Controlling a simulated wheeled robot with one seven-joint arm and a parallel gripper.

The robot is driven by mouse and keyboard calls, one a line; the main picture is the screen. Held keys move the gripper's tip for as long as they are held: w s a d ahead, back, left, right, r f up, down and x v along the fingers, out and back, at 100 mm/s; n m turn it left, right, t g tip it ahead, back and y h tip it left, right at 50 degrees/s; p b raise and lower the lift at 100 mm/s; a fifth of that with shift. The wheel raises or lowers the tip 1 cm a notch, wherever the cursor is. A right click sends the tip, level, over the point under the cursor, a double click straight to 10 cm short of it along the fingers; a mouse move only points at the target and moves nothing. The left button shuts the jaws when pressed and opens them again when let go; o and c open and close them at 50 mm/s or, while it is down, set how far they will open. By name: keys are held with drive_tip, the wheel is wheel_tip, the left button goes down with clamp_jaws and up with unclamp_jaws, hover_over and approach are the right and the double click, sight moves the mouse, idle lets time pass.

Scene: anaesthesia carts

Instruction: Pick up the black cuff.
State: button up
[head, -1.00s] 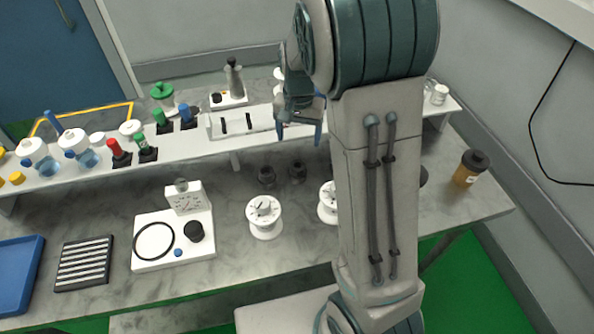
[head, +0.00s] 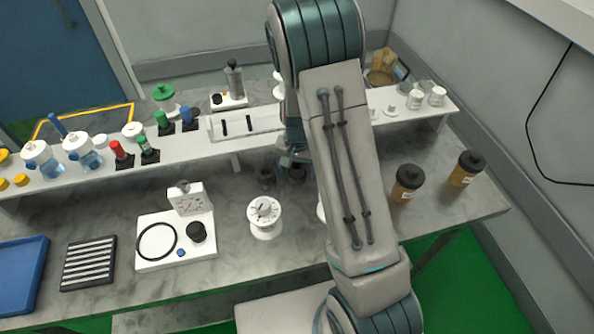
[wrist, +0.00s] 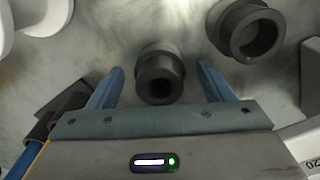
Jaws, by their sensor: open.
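Two short black cuffs stand on the grey marbled bench, just in front of the white shelf. In the wrist view one cuff (wrist: 160,76) sits between the fingertips of my open gripper (wrist: 160,70), with a visible gap on each side. The other cuff (wrist: 248,32) is at the upper right, outside the fingers. I cannot tell how high the fingertips are above the bench.
The white shelf (head: 236,160) with bottles and fittings runs behind the cuffs. A white dial spool (head: 264,216) stands in front; another is mostly hidden by my arm. Two amber jars (head: 406,184) stand on the right. A white gauge unit (head: 176,240) is on the left.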

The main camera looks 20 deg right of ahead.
drive_tip(key=shift+f, duration=0.5)
drive_tip(key=c, duration=1.1)
drive_tip(key=shift+o, duration=0.2)
